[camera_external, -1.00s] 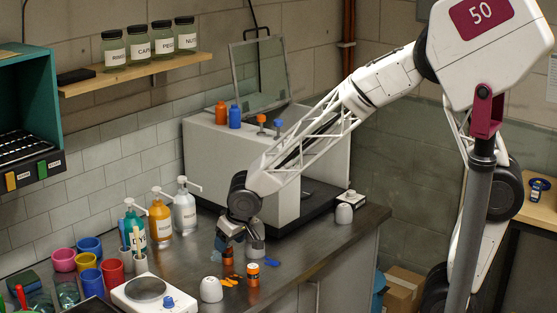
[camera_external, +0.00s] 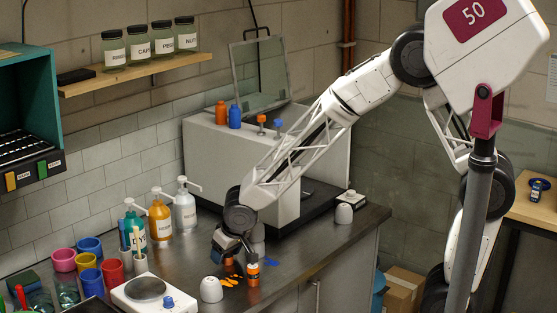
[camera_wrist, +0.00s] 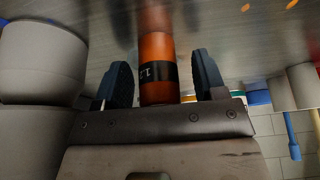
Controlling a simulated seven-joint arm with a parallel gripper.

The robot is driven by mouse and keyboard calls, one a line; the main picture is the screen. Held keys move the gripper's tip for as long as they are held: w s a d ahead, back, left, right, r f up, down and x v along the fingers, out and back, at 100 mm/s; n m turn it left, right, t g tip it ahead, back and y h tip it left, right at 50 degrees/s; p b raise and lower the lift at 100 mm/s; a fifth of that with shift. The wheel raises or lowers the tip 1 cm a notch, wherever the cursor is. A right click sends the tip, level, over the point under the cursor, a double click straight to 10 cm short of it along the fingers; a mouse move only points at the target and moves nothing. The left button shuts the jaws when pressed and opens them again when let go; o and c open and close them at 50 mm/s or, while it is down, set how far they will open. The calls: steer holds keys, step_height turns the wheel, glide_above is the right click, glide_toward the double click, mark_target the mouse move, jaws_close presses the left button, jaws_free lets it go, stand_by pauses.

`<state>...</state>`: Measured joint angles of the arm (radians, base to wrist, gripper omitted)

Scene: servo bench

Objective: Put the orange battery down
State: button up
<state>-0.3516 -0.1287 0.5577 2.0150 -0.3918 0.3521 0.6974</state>
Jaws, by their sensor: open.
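The orange battery (camera_external: 253,273), with a dark band, stands upright on the metal bench. In the wrist view the orange battery (camera_wrist: 158,50) shows between my two blue fingers, its black label partly readable. My gripper (camera_external: 240,258) is low over the bench at the battery. In the wrist view my gripper (camera_wrist: 161,70) is open, with a visible gap between each finger and the battery. The battery's lower part in that view is hidden by the gripper's body.
A white rounded cap (camera_external: 211,290) and small orange pieces (camera_external: 229,282) lie close by. A scale (camera_external: 150,291), coloured cups (camera_external: 88,262) and pump bottles (camera_external: 160,220) stand to the left. A large grey-white box (camera_external: 225,165) stands behind. The bench to the right is mostly clear.

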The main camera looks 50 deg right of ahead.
stand_by(0.5)
steer(key=c, duration=1.1)
steer(key=shift+r, duration=0.15)
steer(key=shift+r, duration=0.4)
step_height(320, 180, up, 3)
steer(key=shift+f, duration=0.15)
steer(key=s+d, duration=0.1)
steer(key=s, duration=0.4)
steer(key=s+d+r, duration=0.1)
steer(key=s+d, duration=0.1)
steer(key=s, duration=0.3)
steer(key=s+d, duration=0.2)
steer(key=s, duration=0.3)
steer(key=shift+s+r, duration=0.1)
steer(key=shift+r, duration=0.05)
steer(key=shift+a, duration=0.1)
